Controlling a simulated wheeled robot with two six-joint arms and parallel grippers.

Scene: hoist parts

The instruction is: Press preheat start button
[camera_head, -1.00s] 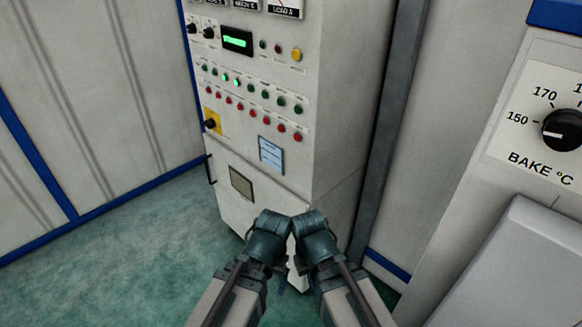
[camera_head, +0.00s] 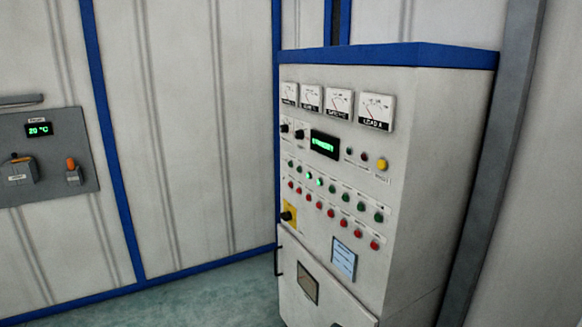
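A white control cabinet (camera_head: 435,130) with a blue top edge stands right of centre. Its front has a row of green buttons (camera_head: 346,197) above a row of red buttons (camera_head: 344,223); two in the green row are lit. A yellow button (camera_head: 382,164) sits at the upper right of the panel, beside two small dark indicators. The small labels are too blurred to read, so I cannot tell which button is preheat start. Neither of my grippers is in view.
Gauges (camera_head: 339,103) line the cabinet top, above a green display (camera_head: 325,144). A yellow-backed rotary switch (camera_head: 289,216) is at the panel's lower left. A grey wall panel (camera_head: 60,150) with a 20 °C display is at far left. Green floor (camera_head: 215,295) lies clear before the wall.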

